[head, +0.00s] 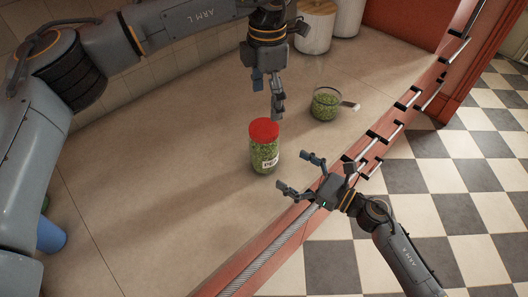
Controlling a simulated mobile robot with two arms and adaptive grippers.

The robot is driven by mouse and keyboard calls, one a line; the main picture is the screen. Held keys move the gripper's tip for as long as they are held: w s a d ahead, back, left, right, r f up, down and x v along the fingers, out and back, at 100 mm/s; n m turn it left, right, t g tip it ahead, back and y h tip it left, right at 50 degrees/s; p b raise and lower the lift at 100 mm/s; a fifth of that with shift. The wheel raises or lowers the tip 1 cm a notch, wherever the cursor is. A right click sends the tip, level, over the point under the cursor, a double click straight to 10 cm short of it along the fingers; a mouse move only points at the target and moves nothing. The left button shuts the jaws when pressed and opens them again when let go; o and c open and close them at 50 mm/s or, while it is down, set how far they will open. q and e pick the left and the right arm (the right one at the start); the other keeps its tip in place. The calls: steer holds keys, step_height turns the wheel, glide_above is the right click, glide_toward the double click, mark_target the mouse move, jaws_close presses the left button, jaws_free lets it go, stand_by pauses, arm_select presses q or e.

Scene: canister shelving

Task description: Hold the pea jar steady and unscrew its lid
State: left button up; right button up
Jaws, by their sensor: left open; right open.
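The pea jar (264,156) stands upright on the counter in the head view. It is clear, full of green peas, with a pale label near its base. Its red lid (264,131) sits on top. My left gripper (267,97) is open and points down just above and behind the lid, apart from it as far as I can see. My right gripper (293,174) is open, low at the counter's front edge, to the right of the jar. Its fingers point toward the jar, with nothing between them.
A glass bowl of green contents (325,106) with a handle or scoop stands behind right of the jar. White canisters (316,27) stand at the back. A blue cup (51,236) is at lower left. A rail (375,133) runs along the counter's front edge. The counter left of the jar is clear.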

mark_target(276, 160)
arm_select(q)
steer(key=shift+w+a+f, duration=0.1)
steer(key=shift+w+a, duration=0.15)
steer(key=shift+a, duration=0.2)
arm_select(e)
steer(key=x, duration=0.7)
steer(key=shift+a+f, duration=0.1)
steer(key=shift+a, duration=0.05)
arm_select(q)
steer(key=shift+s+d, duration=0.1)
steer(key=shift+d, duration=0.1)
arm_select(e)
steer(key=shift+w+a, duration=0.45)
steer(key=shift+a, duration=0.1)
arm_select(q)
steer(key=shift+a, duration=0.1)
arm_select(e)
steer(key=shift+w+a, duration=0.25)
steer(key=shift+a, duration=0.1)
steer(key=shift+c, duration=0.4)
